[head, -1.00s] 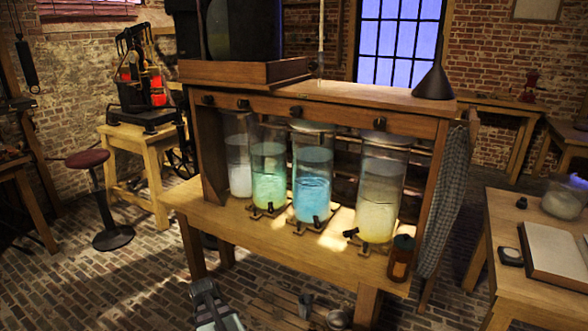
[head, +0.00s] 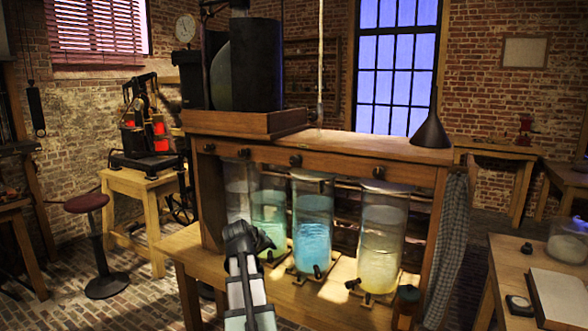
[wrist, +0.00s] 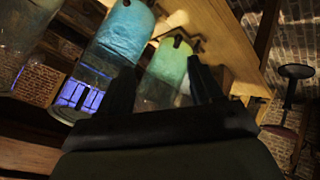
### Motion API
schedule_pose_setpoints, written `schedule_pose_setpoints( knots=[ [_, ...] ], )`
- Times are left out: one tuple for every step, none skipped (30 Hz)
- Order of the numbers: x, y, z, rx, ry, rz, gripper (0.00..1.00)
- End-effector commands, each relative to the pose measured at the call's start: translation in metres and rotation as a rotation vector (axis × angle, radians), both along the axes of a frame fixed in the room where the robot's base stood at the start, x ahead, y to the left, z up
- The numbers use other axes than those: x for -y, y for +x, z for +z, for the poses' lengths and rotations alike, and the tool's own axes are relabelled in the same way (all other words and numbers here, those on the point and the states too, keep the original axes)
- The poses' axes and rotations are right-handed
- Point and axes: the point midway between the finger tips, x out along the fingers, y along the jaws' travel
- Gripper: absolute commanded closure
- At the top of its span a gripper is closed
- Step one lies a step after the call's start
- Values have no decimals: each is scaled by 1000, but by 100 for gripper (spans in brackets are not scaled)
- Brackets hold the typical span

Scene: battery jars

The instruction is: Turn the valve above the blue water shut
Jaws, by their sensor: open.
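The jar of blue water (head: 312,240) stands on the bench in the head view, between the green jar (head: 270,222) and the pale yellow jar (head: 381,245). The dark valve knob (head: 295,160) above the blue water is on the wooden rail, with nothing touching it. My gripper (head: 248,236) is in front of the green jar, left of and below that knob. In the wrist view my gripper (wrist: 160,70) is open and empty. The green jar (wrist: 165,68) shows between its fingers, with the blue jar (wrist: 122,35) to the left. The knob's turn position is too small to tell.
Other knobs sit on the rail, at left (head: 244,153) and right (head: 378,173). A black funnel (head: 431,128) and a wooden tray (head: 250,123) stand on top of the rack. A dark bottle (head: 407,300) is at the bench's right front. Small taps jut from the jars' bases.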

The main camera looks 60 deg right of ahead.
Motion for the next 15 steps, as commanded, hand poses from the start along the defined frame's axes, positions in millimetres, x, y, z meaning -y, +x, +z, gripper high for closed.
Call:
schedule_pose_setpoints(
  knots=[
    [12, -3, 25, -17, -52, 9, 35],
    [16, -6, 38, -32, -82, 17, 35],
    [22, -9, 54, -54, -121, 27, 35],
    [27, -11, 66, -72, -149, 36, 35],
    [31, -13, 78, -92, -180, 46, 35],
    [35, -15, 93, -123, -218, 60, 35],
    [38, -16, 105, -147, -248, 72, 35],
    [41, -17, 117, -175, -280, 85, 35],
    [45, -18, 133, -221, -324, 105, 35],
    [48, -18, 146, -263, -361, 122, 35],
    [51, -19, 157, -305, -393, 139, 35],
    [55, -20, 168, -364, -431, 160, 35],
    [57, -20, 175, -409, -457, 177, 35],
    [60, -20, 180, -456, -481, 194, 35],
    [64, -20, 186, -521, -510, 217, 35]
  ],
)
